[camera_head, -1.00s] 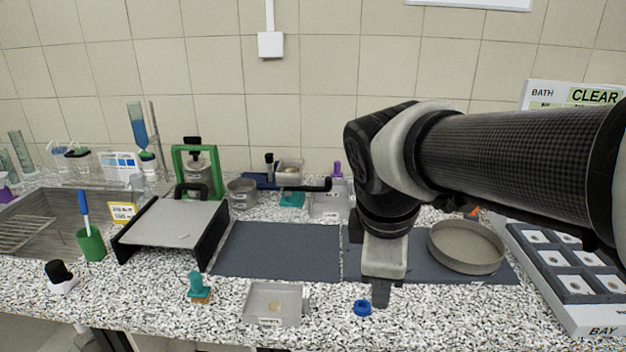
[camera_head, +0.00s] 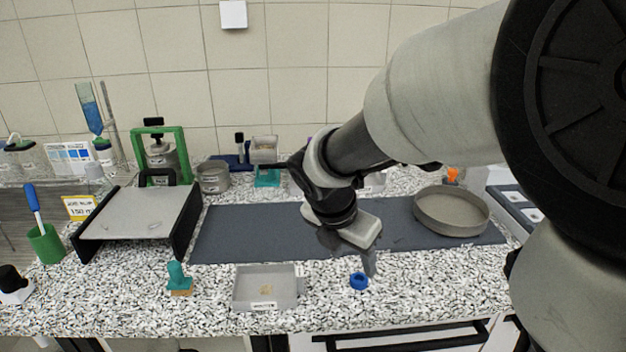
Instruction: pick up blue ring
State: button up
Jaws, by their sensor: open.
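The blue ring (camera_head: 358,281) lies on the speckled countertop, near its front edge and right of the small grey tray. My gripper (camera_head: 369,266) hangs tilted just above and behind the ring, its fingertips pointing down close to it. The gripper holds nothing that I can see. The ring looks uncovered, and I cannot tell the exact gap between it and the fingertips.
A grey tray (camera_head: 243,291) stands left of the ring, with a teal-handled brush (camera_head: 176,276) farther left. A dark mat (camera_head: 245,232) lies behind. A round sieve pan (camera_head: 452,212) sits on the mat's right part. The counter right of the ring is clear.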

aim_at(359, 278)
jog(key=b+x, duration=0.2)
jog(key=x, duration=0.6)
jog(key=shift+a, duration=0.1)
jog(key=shift+r, duration=0.1)
jog(key=c, duration=1.1)
jog(key=shift+c, duration=0.2)
